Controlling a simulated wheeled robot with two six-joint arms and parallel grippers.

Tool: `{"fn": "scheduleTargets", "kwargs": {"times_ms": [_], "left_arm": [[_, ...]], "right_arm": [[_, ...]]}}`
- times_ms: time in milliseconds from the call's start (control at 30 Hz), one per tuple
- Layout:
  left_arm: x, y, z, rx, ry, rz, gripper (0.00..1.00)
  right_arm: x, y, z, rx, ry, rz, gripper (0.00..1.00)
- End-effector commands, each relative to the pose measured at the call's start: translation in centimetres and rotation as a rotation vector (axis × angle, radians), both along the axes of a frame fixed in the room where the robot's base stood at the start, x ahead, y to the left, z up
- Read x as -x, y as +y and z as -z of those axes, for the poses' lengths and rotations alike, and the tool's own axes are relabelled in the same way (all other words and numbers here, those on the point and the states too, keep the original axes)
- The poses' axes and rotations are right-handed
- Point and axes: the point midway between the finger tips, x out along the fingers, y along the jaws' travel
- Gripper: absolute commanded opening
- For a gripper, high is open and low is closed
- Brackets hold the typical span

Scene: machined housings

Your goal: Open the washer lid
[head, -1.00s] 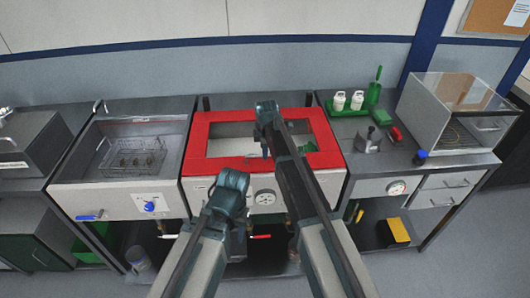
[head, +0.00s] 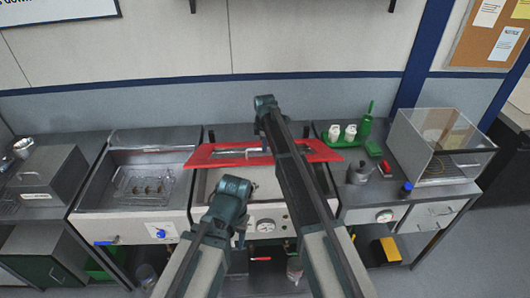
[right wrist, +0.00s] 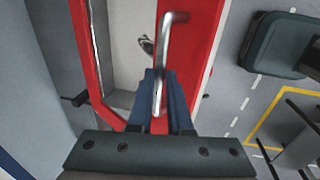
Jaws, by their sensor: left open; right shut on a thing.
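The washer lid (head: 208,154) is a red frame with a clear window. It stands raised and tilted at the back of the washer (head: 283,213), and the pale basin shows below it. In the right wrist view the red lid (right wrist: 189,45) has a silver bar handle (right wrist: 163,65). My right gripper (right wrist: 160,100) is shut on this handle, its blue fingers either side of the bar. In the head view its fingers are mostly hidden behind my right arm. My left gripper (head: 238,240) is open and empty, in front of the washer and apart from the lid.
A sink with a wire rack (head: 146,187) is at left. At right, the counter holds white bottles on a green tray (head: 335,141), a metal jug (head: 360,172), a blue-capped item (head: 405,189) and a clear-sided box (head: 437,145). The wall is behind the lid.

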Motion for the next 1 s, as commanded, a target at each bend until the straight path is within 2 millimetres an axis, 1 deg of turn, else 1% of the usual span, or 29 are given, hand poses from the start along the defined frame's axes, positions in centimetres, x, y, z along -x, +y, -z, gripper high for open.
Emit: {"fn": "scheduleTargets", "kwargs": {"times_ms": [33,100,233,400,767,800,867,900,933,1000], "left_arm": [[0.0,0.0,-1.8,0.000,0.001,0.001,0.50],[0.0,0.0,-2.7,0.000,0.001,-0.007,0.50],[0.1,0.0,-3.8,0.001,0.000,-0.016,0.50],[0.1,0.0,-4.3,0.001,0.000,-0.022,0.50],[0.1,0.0,-4.2,0.001,-0.001,-0.023,0.50],[0.1,0.0,-4.2,0.001,-0.001,-0.023,0.50],[0.1,0.0,-4.2,0.001,-0.001,-0.023,0.50],[0.1,0.0,-4.2,0.001,-0.001,-0.023,0.50],[0.1,0.0,-4.2,0.001,-0.001,-0.023,0.50],[0.1,0.0,-4.2,0.001,-0.001,-0.023,0.50]], "right_arm": [[-2.0,0.0,-1.8,0.000,-0.016,0.000,0.00],[-2.9,0.0,-2.7,0.000,-0.016,0.000,0.00],[-4.1,0.0,-3.9,0.000,-0.016,0.000,0.00],[-4.7,0.0,-4.4,0.000,-0.016,0.000,0.00],[-4.7,0.0,-4.3,0.000,-0.016,0.000,0.00],[-4.7,0.0,-4.3,0.000,-0.016,0.000,0.25],[-4.6,0.0,-4.3,0.000,-0.016,0.000,0.35],[-4.6,0.0,-4.3,0.000,-0.015,0.000,0.43],[-4.6,0.0,-4.3,-0.001,-0.015,0.001,0.47],[-4.5,0.0,-4.3,-0.001,-0.013,0.001,0.47]]}}
